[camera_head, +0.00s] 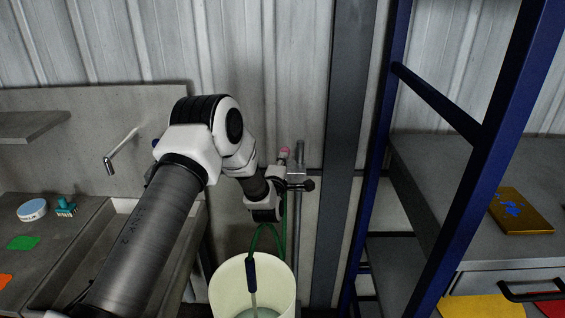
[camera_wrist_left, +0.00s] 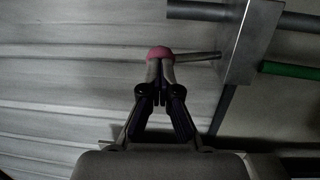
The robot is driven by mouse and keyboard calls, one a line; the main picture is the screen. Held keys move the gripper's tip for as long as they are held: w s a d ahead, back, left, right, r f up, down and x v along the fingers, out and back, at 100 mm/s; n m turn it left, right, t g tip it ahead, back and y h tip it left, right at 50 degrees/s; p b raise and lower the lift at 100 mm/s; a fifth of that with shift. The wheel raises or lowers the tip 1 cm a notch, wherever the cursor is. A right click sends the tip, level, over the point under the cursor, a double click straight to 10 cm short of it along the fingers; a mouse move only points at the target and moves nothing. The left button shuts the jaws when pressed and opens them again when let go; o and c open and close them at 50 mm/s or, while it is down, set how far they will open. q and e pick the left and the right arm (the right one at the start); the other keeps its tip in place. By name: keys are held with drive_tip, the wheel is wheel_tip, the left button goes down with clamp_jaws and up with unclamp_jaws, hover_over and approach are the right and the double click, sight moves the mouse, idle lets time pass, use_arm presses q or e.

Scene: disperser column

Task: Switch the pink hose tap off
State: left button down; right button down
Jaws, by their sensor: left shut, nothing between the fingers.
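The pink tap handle (camera_head: 285,152) shows small in the head view, beside a grey metal bracket (camera_head: 296,173) on a vertical pipe. In the left wrist view the pink handle (camera_wrist_left: 160,53) sits at the end of a thin metal rod, which runs right to the bracket (camera_wrist_left: 250,42). My left gripper (camera_wrist_left: 160,68) is shut and empty, its fingertips right at the pink handle's near side. I cannot tell whether they touch. In the head view my left gripper (camera_head: 282,163) is small and partly hidden by its own wrist. My right gripper is out of view.
A green hose (camera_head: 267,232) hangs over a cream bucket (camera_head: 225,291) below. A dark post (camera_head: 343,150) and a blue frame (camera_head: 390,135) stand to the right. A sink with a faucet (camera_head: 119,150) lies left. Corrugated wall (camera_head: 260,40) is behind.

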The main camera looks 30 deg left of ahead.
sight(283, 148)
use_arm(q)
drive_tip(key=shift+w+a+r+n+g+h+p, duration=0.15)
drive_tip(key=shift+w+a+r+g+h+p, duration=0.2)
drive_tip(key=shift+w+r+g, duration=0.25)
drive_tip(key=shift+w+a+r+n+g+h+p, duration=0.15)
drive_tip(key=shift+w+a+r+g+h+p, duration=0.25)
drive_tip(key=shift+g, duration=0.3)
drive_tip(key=shift+w+a+r+g+h, duration=0.15)
drive_tip(key=shift+w+r+g, duration=0.05)
drive_tip(key=shift+w+g, duration=0.2)
drive_tip(key=shift+w+a+r+g+h, duration=0.15)
drive_tip(key=shift+w+g, duration=0.1)
drive_tip(key=shift+g, duration=0.15)
drive_tip(key=shift+w+a+f+g+b, duration=0.1)
drive_tip(key=shift+w+a+g+b, duration=0.1)
drive_tip(key=shift+w+g+b, duration=0.15)
drive_tip(key=shift+w+a+b, duration=0.5)
drive_tip(key=shift+w+b, duration=0.35)
drive_tip(key=shift+b, duration=0.05)
drive_tip(key=shift+w+a+r+b, duration=0.25)
drive_tip(key=shift+w+a+b, duration=0.2)
drive_tip(key=shift+w+b, duration=0.2)
drive_tip(key=shift+w, duration=0.1)
drive_tip(key=shift+r, duration=0.15)
